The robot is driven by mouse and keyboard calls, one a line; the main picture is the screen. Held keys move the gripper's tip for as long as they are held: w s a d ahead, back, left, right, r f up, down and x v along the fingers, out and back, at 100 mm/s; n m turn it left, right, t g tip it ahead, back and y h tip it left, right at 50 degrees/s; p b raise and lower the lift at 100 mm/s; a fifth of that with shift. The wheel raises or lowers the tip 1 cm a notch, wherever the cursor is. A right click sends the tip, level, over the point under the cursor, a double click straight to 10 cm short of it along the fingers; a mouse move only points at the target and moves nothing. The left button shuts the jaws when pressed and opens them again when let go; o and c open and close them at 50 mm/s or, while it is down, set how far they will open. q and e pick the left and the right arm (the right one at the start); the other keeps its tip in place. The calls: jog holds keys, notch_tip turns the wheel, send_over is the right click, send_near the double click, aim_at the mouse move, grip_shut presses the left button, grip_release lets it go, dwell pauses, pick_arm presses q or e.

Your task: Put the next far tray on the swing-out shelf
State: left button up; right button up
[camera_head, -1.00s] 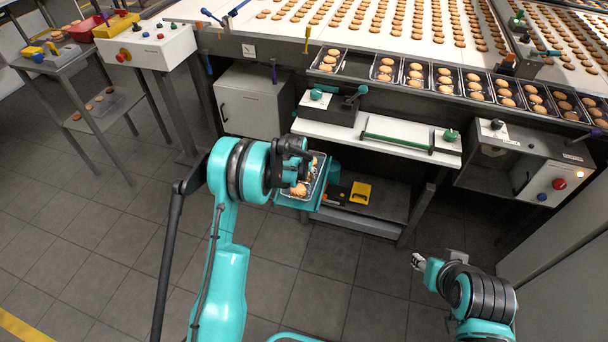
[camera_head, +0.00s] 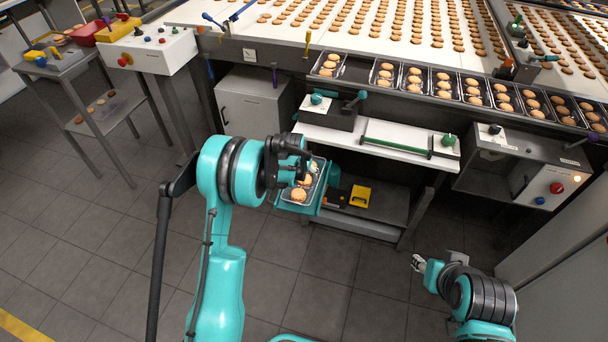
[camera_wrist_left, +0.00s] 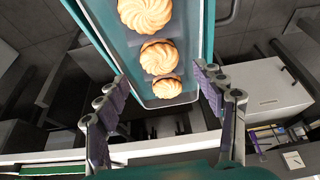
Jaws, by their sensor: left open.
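A dark tray (camera_wrist_left: 188,60) holding a row of 3 round biscuits lies on the teal swing-out shelf (camera_head: 325,192). The shelf's teal edge also shows in the left wrist view (camera_wrist_left: 97,38). My left gripper (camera_wrist_left: 160,80) is open, with one finger on each side of the tray's near end and gaps to the tray. In the head view my left gripper (camera_head: 299,166) partly hides the tray. More biscuit trays (camera_head: 386,88) stand in a row along the conveyor's front edge. My right gripper (camera_head: 418,263) is low at the right, away from the trays; its jaw state is unclear.
A white worktop (camera_head: 385,133) with a teal-ended bar lies below the tray row. The row has a gap (camera_head: 355,70) after its leftmost tray. A yellow item (camera_head: 360,196) lies on the lower shelf. A grey cabinet (camera_head: 252,105) stands at left. The floor in front is clear.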

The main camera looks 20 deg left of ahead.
pick_arm(q)
jog(key=s+d+r+t+p, duration=0.1)
jog(key=s+r, duration=0.9)
jog(key=r, duration=0.2)
jog(key=s+d+r+p, duration=0.1)
jog(key=s+r, duration=0.8)
jog(key=r, duration=0.2)
jog(key=s+d+t, duration=0.1)
jog(key=s, duration=1.5)
jog(key=shift+r+t, duration=0.25)
jog(key=shift+t, duration=0.05)
